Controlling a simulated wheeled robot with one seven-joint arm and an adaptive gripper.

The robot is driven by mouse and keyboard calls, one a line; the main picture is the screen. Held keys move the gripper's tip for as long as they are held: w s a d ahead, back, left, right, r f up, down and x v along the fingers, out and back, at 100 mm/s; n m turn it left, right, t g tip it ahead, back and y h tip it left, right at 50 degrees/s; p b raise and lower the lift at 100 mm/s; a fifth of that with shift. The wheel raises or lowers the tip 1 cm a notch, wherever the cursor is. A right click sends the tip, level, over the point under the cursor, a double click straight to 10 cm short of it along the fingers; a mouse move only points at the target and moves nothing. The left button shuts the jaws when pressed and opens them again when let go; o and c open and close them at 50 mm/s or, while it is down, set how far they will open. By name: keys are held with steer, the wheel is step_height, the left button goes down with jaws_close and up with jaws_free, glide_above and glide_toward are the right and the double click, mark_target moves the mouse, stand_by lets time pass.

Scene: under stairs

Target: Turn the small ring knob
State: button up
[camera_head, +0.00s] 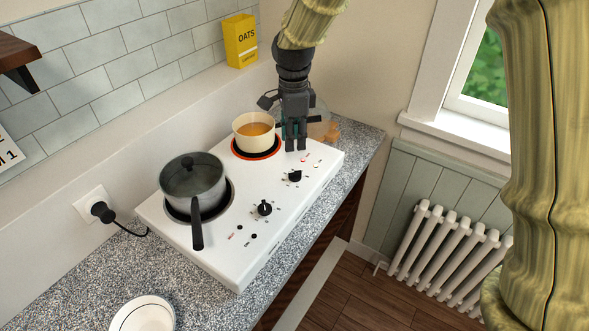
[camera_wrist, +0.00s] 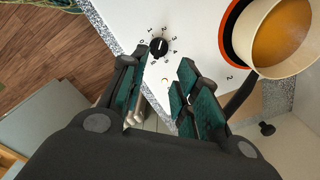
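The white hob (camera_head: 225,222) has two black knobs on its top. The knob nearer the cream pot (camera_head: 295,176) also shows in the wrist view (camera_wrist: 159,47), with printed numbers around it; where it points is too small to tell. The other knob (camera_head: 264,208) is nearer the grey pot. The cream pot (camera_head: 241,140) of orange liquid stands on the smaller ring, whose edge is red. My gripper (camera_head: 295,146) points down above the hob, beside the cream pot. In the wrist view its fingers (camera_wrist: 163,88) are apart and empty, and the knob lies beyond their tips, not between them.
A lidded grey pot (camera_head: 192,180) stands on the larger ring, its handle (camera_head: 197,236) reaching toward the front. A white bowl (camera_head: 144,315) is on the speckled worktop. A yellow oats box (camera_head: 241,42) stands at the back. A plug (camera_head: 102,211) is in the wall socket.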

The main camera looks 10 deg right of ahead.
mark_target(295, 172)
steer(key=shift+s+d+f+p, duration=0.1)
steer(key=shift+f+p, duration=0.75)
steer(key=shift+f, duration=1.85)
steer(key=shift+d+f+p, duration=0.1)
steer(key=shift+f+p, duration=0.75)
steer(key=shift+f, duration=1.85)
jaws_close()
